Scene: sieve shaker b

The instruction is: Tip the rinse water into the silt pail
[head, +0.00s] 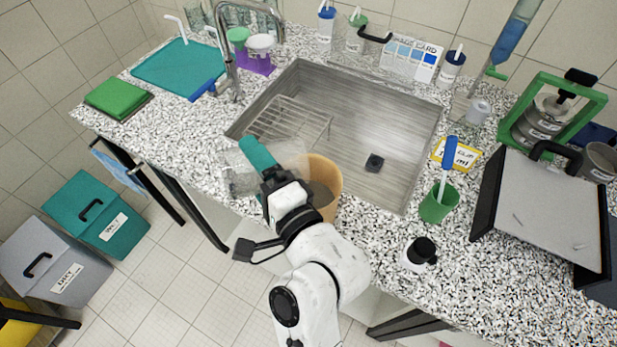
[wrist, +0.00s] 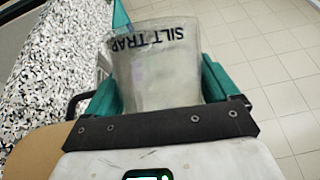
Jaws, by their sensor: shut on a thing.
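My gripper (head: 262,160) is shut on a clear container, the silt trap (head: 240,178), with its teal fingers on either side. In the wrist view the silt trap (wrist: 160,85) shows black SILT TRAP lettering, between the fingers of my gripper (wrist: 158,92). In the head view it appears tipped over toward its side, left of the tan pail. The tan pail (head: 331,178) stands at the front edge of the sink, partly behind my arm, with grey matter inside. I cannot make out a label on it or the water level in the trap.
The steel sink (head: 400,140) holds a wire rack (head: 290,122) and has a dark drain. A green cup (head: 438,207) with a blue-handled brush stands to the right. A tap (head: 232,50) rises behind the sink. Lidded bins (head: 98,215) stand on the floor at left.

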